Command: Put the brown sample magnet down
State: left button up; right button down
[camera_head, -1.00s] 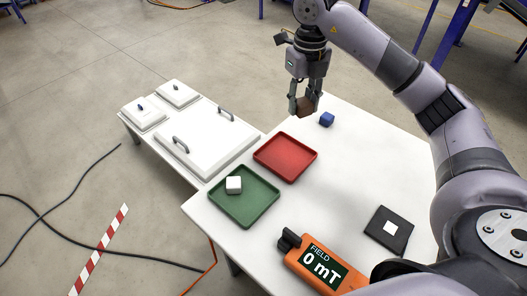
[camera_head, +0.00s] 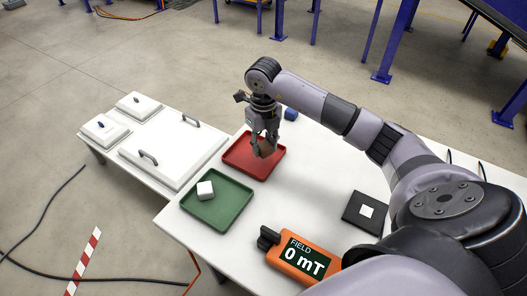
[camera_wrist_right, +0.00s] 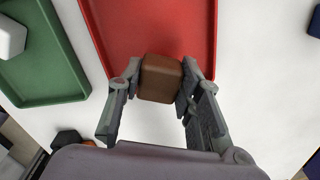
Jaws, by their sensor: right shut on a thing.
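The brown sample magnet (camera_head: 266,150) is a small brown block between the fingers of my right gripper (camera_head: 264,143). In the right wrist view my right gripper (camera_wrist_right: 158,88) is shut on the magnet (camera_wrist_right: 160,77), with one finger on each side. The magnet appears at the right part of the red tray (camera_head: 236,164) in the head view and overlaps an edge of the red tray (camera_wrist_right: 150,28) in the wrist view. I cannot tell whether it touches the tray. My left gripper is not in view.
A green tray (camera_head: 222,217) holding a white cube (camera_head: 205,190) lies in front of the red one. A blue cube (camera_head: 291,114) is behind the gripper. An orange field meter (camera_head: 300,258) reads 0 mT. A black square pad (camera_head: 352,213) lies right. White lids (camera_head: 172,150) are at left.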

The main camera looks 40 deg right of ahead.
aim_at(264, 153)
jog(key=shift+f, duration=1.65)
jog(key=shift+f, duration=0.2)
jog(key=c, duration=1.1)
grip_release()
jog(key=shift+r, duration=0.1)
notch_tip(264, 153, up, 12)
jog(key=shift+r, duration=0.15)
